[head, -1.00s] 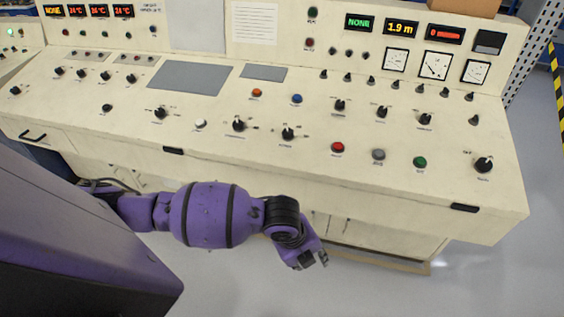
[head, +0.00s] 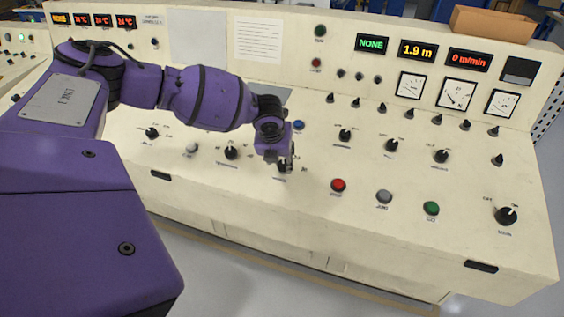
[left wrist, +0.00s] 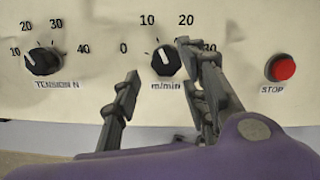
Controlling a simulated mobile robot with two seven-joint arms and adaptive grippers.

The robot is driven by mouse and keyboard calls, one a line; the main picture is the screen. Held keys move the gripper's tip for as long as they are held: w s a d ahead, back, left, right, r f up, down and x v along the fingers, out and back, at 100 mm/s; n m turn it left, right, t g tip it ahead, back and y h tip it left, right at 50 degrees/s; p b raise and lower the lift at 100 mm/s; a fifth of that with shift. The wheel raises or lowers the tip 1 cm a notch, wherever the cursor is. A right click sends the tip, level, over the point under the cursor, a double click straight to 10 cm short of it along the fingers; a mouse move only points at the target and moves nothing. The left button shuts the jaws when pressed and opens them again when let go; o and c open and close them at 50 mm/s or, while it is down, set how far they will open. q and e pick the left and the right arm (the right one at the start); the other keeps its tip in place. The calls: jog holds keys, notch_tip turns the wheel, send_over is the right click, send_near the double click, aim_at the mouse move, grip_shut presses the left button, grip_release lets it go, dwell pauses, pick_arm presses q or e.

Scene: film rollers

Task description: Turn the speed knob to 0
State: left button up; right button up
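The speed knob, labelled m/min (left wrist: 164,62), is a black dial in the left wrist view, with marks from 0 to 30 around it. Its white pointer line points up and slightly left, roughly towards 10. My left gripper (left wrist: 159,59) is open, with one finger to the left of the knob and the other at its right side; I cannot tell whether either touches. In the head view, my left gripper (head: 283,162) covers most of this knob. The red speed display (head: 469,60) reads 0 m/min. My right gripper is not in view.
The tension knob (left wrist: 44,61) is left of the speed knob, and the red STOP button (left wrist: 281,68) is to its right. A grey button (head: 384,197), a green button (head: 431,208) and another black knob (head: 507,216) lie further right on the panel.

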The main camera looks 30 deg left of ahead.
aim_at(281, 164)
pick_arm(q)
jog(key=x, duration=0.3)
jog(key=shift+w+f, duration=0.15)
jog(key=shift+w, duration=0.05)
jog(key=shift+c, duration=0.4)
grip_shut()
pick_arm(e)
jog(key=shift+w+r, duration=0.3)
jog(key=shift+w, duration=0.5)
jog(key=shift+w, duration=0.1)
